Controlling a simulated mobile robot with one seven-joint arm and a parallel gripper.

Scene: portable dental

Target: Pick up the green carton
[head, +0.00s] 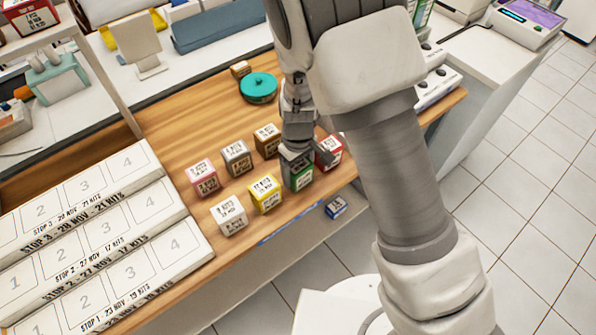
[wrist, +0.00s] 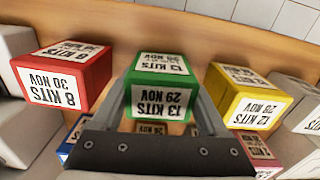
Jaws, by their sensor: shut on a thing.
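The green carton (head: 297,178) is a small box with a white label. It stands near the front edge of the wooden table (head: 185,130), in a row with other cartons. My gripper (head: 296,157) comes down on it from above, and its fingers are shut on the carton's sides. In the wrist view, the green carton (wrist: 161,75) shows between the two fingers of my gripper (wrist: 160,100), with a label reading 13 KITS, 29 NOV. I cannot tell whether it is lifted off the table.
A red carton (head: 329,152) stands close on the right and a yellow carton (head: 265,193) on the left. White, pink, grey and brown cartons are nearby. White numbered trays (head: 75,245) lie at left; a teal round object (head: 259,87) sits behind.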

